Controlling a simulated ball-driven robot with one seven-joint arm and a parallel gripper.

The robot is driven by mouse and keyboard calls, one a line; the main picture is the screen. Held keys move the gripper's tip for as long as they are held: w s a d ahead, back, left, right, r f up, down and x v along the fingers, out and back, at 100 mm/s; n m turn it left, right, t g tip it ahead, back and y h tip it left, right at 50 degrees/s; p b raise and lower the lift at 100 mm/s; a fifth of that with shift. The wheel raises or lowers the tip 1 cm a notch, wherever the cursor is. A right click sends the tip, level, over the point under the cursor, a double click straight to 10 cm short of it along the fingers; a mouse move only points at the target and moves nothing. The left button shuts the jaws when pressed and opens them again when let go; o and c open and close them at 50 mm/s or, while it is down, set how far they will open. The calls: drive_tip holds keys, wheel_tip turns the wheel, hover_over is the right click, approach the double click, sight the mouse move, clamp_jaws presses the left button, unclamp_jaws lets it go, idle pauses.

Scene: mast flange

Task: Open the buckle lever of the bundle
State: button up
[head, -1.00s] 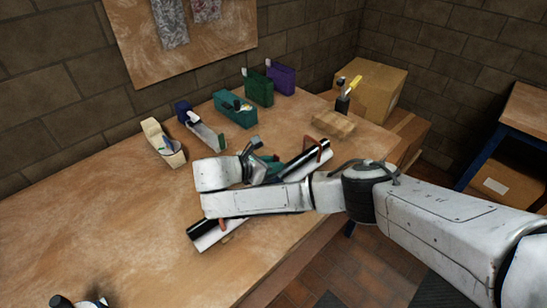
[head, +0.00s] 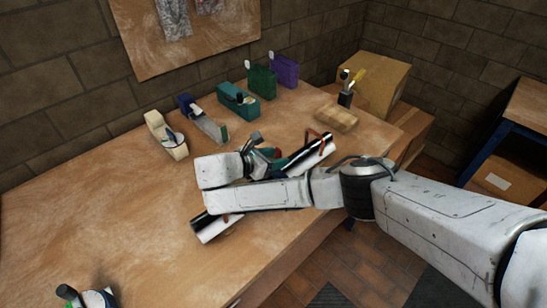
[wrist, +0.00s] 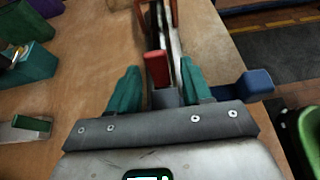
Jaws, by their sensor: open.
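The bundle (head: 213,229) of black and white lengths lies diagonally on the workbench, partly hidden behind my arm. An orange-brown strap (head: 323,138) shows near its far end. In the wrist view the bundle (wrist: 172,32) runs away from my gripper (wrist: 159,67). A red buckle lever (wrist: 157,68) stands between the two teal fingers, with space on both sides. My gripper is open and not clamped on it. In the head view my gripper (head: 266,156) is over the bundle's middle, and a small red part shows beside it. The lever's base is mostly hidden.
A blue part (wrist: 256,84) is right of my gripper.

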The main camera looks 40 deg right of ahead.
drive_tip(key=p+v, duration=0.8)
drive_tip(key=v, duration=0.1)
drive_tip(key=shift+r, duration=0.2)
drive_tip(key=shift+a+r+p, duration=0.15)
drive_tip(key=shift+a+p, duration=0.3)
drive_tip(key=shift+a, duration=0.3)
drive_tip(key=shift+a, duration=0.15)
